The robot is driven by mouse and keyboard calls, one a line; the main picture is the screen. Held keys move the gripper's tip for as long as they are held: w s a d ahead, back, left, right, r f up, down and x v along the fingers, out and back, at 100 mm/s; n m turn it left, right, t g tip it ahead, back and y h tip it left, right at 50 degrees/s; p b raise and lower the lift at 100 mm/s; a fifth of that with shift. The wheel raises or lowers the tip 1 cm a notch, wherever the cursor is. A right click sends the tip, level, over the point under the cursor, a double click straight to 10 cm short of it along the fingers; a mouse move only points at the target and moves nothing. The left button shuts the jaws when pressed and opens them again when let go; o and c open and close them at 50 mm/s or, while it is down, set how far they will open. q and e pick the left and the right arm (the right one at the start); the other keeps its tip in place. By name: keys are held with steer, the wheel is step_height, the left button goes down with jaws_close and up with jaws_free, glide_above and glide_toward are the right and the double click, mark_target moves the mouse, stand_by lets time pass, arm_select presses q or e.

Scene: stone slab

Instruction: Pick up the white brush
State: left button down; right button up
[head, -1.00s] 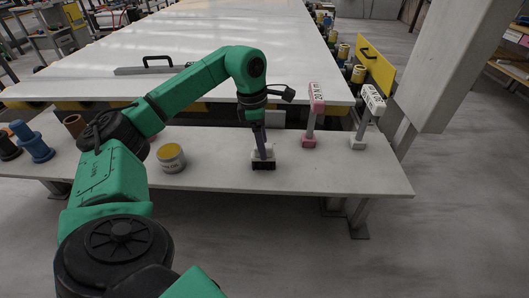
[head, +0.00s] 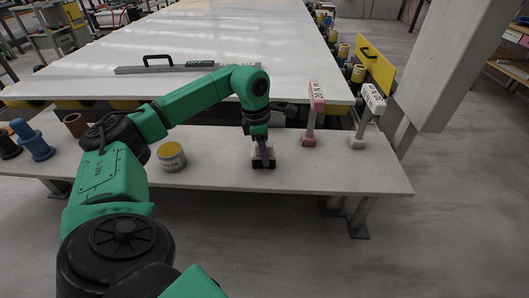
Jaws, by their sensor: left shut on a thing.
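The white brush (head: 256,155), a small white block with dark bristles below, is at the front middle of the narrow white bench. My left gripper (head: 264,153) points down over it and is shut on it, covering much of its top. The bristles are at or very near the bench top; I cannot tell whether they touch it. My right gripper is not in view.
A tin with a yellow top (head: 171,156) stands left of the brush. A pink-handled tool (head: 312,115) and a white-handled tool (head: 367,113) stand to the right. Blue (head: 34,143) and brown spools are at the far left. The large white slab (head: 220,45) lies behind.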

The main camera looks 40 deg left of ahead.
arm_select(q)
step_height(320, 180, up, 20)
steer(key=p, duration=0.5)
steer(key=c, duration=1.5)
jaws_free()
jaws_close()
